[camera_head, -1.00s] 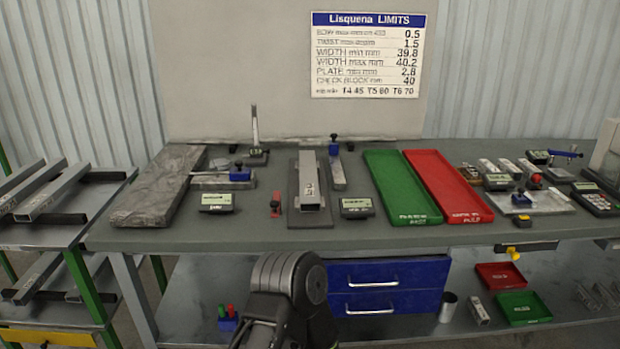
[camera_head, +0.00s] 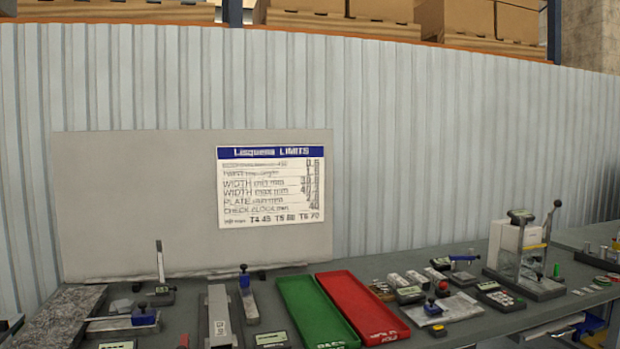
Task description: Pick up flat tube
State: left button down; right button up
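A grey flat square tube (camera_head: 218,314) lies lengthwise on a dark pad on the runout table, left of the green tray; its near end is cut off by the bottom edge of the picture. Whether this is the flat tube of the task I cannot tell. Neither of my grippers shows in the head view.
A green tray (camera_head: 312,318) and a red tray (camera_head: 357,306) lie side by side. A granite slab (camera_head: 62,318) is at left. Gauges with blue knobs (camera_head: 245,281) stand nearby. A limits board (camera_head: 273,187) hangs behind. A lever fixture (camera_head: 525,262) stands at right.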

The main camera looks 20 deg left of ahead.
aim_at(220, 333)
jog(key=i+l+u, duration=0.35)
jog(key=i, duration=0.15)
jog(key=i+l+u, duration=0.3)
jog(key=i, duration=0.2)
